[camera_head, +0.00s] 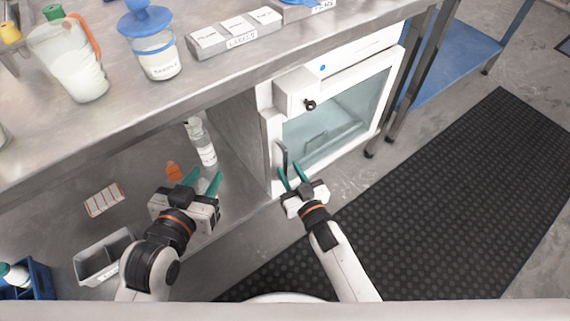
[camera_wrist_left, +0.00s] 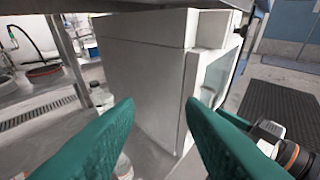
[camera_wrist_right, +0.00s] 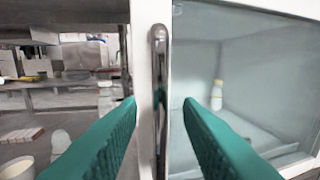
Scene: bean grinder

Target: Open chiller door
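The chiller (camera_head: 330,105) is a white box with a glass door (camera_head: 340,112), standing under the workbench; the door looks closed. A vertical metal handle (camera_head: 281,156) is on the door's left side. My right gripper (camera_head: 291,170) is open at the handle. In the right wrist view the handle (camera_wrist_right: 159,75) stands upright between its two teal fingers, with gaps on both sides. My left gripper (camera_head: 206,176) is open and empty, left of the chiller. The left wrist view shows the chiller's side wall (camera_wrist_left: 140,75) beyond its fingers.
A white bottle (camera_head: 201,142) stands on the lower shelf, beyond my left gripper. A bottle (camera_wrist_right: 217,95) shows through the glass. The floor with a black mat (camera_head: 450,200) is clear on the right.

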